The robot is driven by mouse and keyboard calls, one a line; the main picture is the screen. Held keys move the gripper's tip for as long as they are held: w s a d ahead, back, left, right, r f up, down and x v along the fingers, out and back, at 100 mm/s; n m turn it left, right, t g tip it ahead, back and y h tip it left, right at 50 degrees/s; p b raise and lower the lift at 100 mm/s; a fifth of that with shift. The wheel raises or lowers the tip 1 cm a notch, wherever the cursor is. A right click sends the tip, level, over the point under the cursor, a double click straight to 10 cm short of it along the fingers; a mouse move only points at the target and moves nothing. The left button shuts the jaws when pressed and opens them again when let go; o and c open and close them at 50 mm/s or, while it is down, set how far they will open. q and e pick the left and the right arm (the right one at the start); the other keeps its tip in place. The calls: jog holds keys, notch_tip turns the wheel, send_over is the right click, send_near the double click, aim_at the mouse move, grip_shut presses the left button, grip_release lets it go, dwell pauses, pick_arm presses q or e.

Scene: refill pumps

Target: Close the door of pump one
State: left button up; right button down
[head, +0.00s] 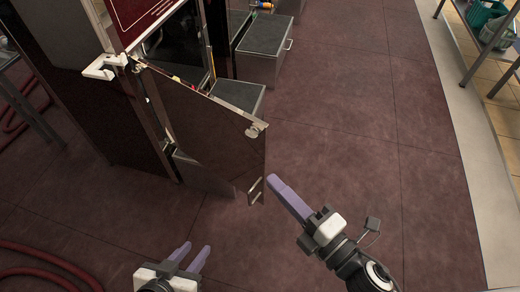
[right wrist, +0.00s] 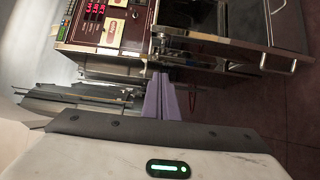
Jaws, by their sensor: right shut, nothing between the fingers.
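The pump cabinet (head: 95,100) stands at the upper left in the head view, with a dark red panel (head: 135,12) on its front. I cannot read a pump number. Its dark, glossy door (head: 205,125) hangs open, swung out toward the lower right. A pale handle (head: 255,190) sits near the door's free edge. My right gripper (head: 272,181) is shut and empty, its fingertips just right of the handle with a small gap in the picture. Its shut fingers also show in the right wrist view (right wrist: 160,96). My left gripper (head: 196,248) is open and empty, low and away from the door.
A red hose (head: 45,258) lies on the floor at lower left. A metal shelf (head: 480,45) with a green bin (head: 482,18) stands at upper right. The tiled floor right of the door is clear.

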jog(key=w+a, duration=0.3)
jog(key=w, duration=0.7)
jog(key=shift+a+p, duration=0.25)
jog(key=shift+p, duration=0.05)
